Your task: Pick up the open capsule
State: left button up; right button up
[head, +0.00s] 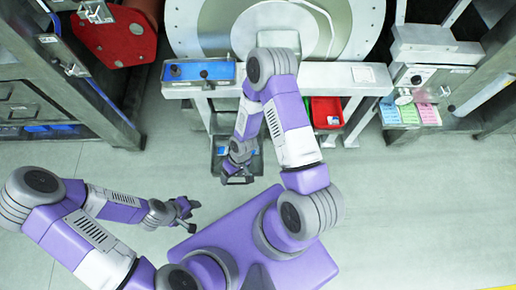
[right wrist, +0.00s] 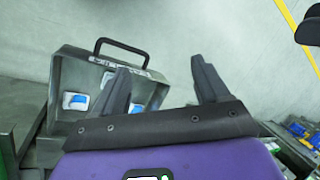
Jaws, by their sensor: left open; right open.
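No thing in view can be told for certain as the open capsule. In the right wrist view, a grey metal carrier (right wrist: 75,65) with a black handle holds a few small white-and-blue pieces (right wrist: 75,101); they are too small to tell whether one is an open capsule. The carrier also shows in the head view (head: 256,163), partly hidden by my right arm. My right gripper (right wrist: 158,63) is open with nothing seen between its fingers, over the carrier's side near the handle. It also shows in the head view (head: 237,180). My left gripper (head: 190,212) is open and empty over the floor.
A large drum machine (head: 225,25) stands at the back, with a blue tray (head: 186,72) on its ledge and a red bin (head: 326,108) below. Metal racks (head: 28,105) flank it left and right. Colored packs (head: 409,113) lie on the right shelf. The right floor (head: 420,210) is clear.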

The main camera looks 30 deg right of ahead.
aim_at(254, 150)
jog(key=w+d+f+n+h+b, duration=0.1)
jog(key=w+d+f+n, duration=0.1)
jog(key=f, duration=0.1)
jog(key=w+d+f+n+g+h+b, duration=0.1)
jog(key=w+f+n, duration=0.1)
jog(key=w, duration=0.1)
jog(key=w+d+f+n+h, duration=0.1)
jog(key=w+d+f+n, duration=0.1)
jog(key=w+f+n, duration=0.1)
jog(key=shift+d+f+g+h+b, duration=0.3)
jog(key=shift+d+g+h+b, duration=0.05)
jog(key=shift+g+h+b, duration=0.05)
jog(key=w+d+n+h, duration=0.1)
jog(key=w, duration=0.1)
jog(key=w+d+n+h+b, duration=0.1)
jog(key=w+d, duration=0.1)
jog(key=w+d+f+n+h, duration=0.1)
jog(key=w+d, duration=0.1)
jog(key=shift+w+d+h, duration=0.15)
jog(key=shift+d+h, duration=0.1)
jog(key=shift+h, duration=0.15)
jog(key=shift+w+d+f+n+b, duration=0.1)
jog(key=shift+d+n+b, duration=0.15)
jog(key=shift+n+b, duration=0.05)
jog(key=b+x, duration=0.2)
jog(key=x, duration=0.5)
jog(key=shift+d+b, duration=0.15)
jog(key=shift+b, duration=0.2)
jog(key=c, duration=0.7)
